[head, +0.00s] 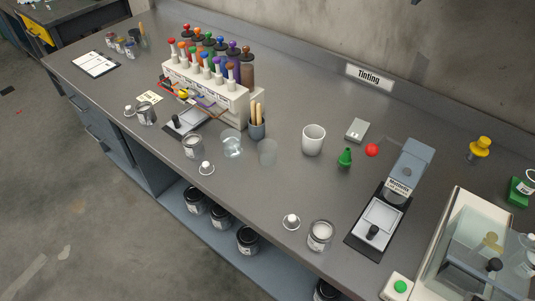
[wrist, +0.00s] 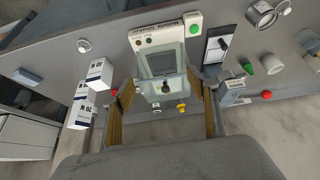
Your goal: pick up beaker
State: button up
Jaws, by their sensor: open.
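Two clear vessels stand near the middle of the bench in the head view. One is a glass beaker (head: 232,146) with a pale, clear look. I cannot make out either vessel clearly in the wrist view.
A bottle rack (head: 205,90) is behind left. White boxes (wrist: 84,93) are left in the wrist view. Bench around the mug is fairly clear.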

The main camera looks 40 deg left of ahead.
jog(key=w+a+r+n+t+y, duration=0.1)
jog(key=w+a+r+n, duration=0.1)
jog(key=w+a, duration=0.35)
jog(key=w+a+r+n+t, duration=0.1)
jog(key=w+a+r+t, duration=0.1)
jog(key=w, duration=0.7)
jog(key=w+a+r+n+t+y, duration=0.1)
jog(key=w+a+r+n, duration=0.1)
jog(key=w+a, duration=0.35)
jog(key=w+a+n+t+y, duration=0.1)
jog(key=w+a+n+y, duration=0.1)
jog(key=w+a, duration=0.35)
jog(key=w+a+n+y, duration=0.2)
jog(key=a, duration=0.7)
jog(key=w+a+n+t+y, duration=0.15)
jog(key=w+a, duration=0.25)
jog(key=a, duration=0.4)
jog(key=s+a+f+n+g+y, duration=0.1)
jog(key=a+f+n+y, duration=0.15)
jog(key=a, duration=0.45)
jog(key=s+a+f+n+g+y, duration=0.1)
jog(key=a+f+g+y, duration=0.15)
jog(key=a, duration=0.55)
jog(key=n+g, duration=0.1)
jog(key=g, duration=0.5)
send_near(272, 154)
jog(key=shift+y, duration=0.25)
jog(key=x, duration=0.5)
jog(key=shift+f, duration=0.25)
jog(key=shift+w+a, duration=0.1)
